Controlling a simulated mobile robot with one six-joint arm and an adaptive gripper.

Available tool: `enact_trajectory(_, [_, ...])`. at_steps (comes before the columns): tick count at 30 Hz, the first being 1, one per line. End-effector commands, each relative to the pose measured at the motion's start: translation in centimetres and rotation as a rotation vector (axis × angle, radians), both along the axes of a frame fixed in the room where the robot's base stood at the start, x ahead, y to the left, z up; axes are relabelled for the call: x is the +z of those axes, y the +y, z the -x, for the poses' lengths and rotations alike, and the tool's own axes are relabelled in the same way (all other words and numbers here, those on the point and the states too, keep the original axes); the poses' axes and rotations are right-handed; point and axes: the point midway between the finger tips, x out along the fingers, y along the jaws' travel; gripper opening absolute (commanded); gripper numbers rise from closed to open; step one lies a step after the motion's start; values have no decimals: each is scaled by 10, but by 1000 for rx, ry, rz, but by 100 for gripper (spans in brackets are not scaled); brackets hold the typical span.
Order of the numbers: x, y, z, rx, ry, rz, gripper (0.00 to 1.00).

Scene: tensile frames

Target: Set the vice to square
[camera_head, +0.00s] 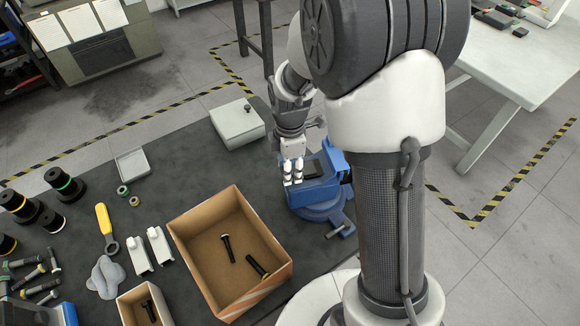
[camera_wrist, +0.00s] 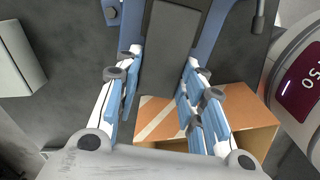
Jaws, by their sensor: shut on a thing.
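The blue vice (camera_head: 318,207) stands at the bench's right edge in the head view, partly hidden by my arm. Its base is round, and a grey bar handle (camera_head: 340,231) sticks out low at its front right. My gripper (camera_head: 292,172) reaches down onto the vice's left end. In the wrist view the two fingers (camera_wrist: 163,62) lie on either side of the vice's dark middle part (camera_wrist: 170,45), with blue vice body (camera_wrist: 208,32) beside it. The gripper is shut on the vice. The exact contact is hard to see, and I cannot tell whether the vice is square to the bench.
An open cardboard box (camera_head: 205,273) with black bolts stands left of the vice on the dark bench. A pale closed box (camera_head: 237,124) sits behind. A yellow-handled tool (camera_head: 104,221), white brackets (camera_head: 138,255) and black spools (camera_head: 64,184) lie further left.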

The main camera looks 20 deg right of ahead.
Motion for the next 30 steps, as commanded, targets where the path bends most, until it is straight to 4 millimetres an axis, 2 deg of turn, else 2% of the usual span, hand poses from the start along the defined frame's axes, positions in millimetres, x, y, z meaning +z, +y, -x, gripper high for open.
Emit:
enact_trajectory(1, [0,0,0,0,0,0,23])
enact_trajectory(11, [0,0,0,0,0,0,1])
enact_trajectory(17, [0,0,1,10,0,0,0])
enact_trajectory(30, [1,-4,29,343,1,1,0])
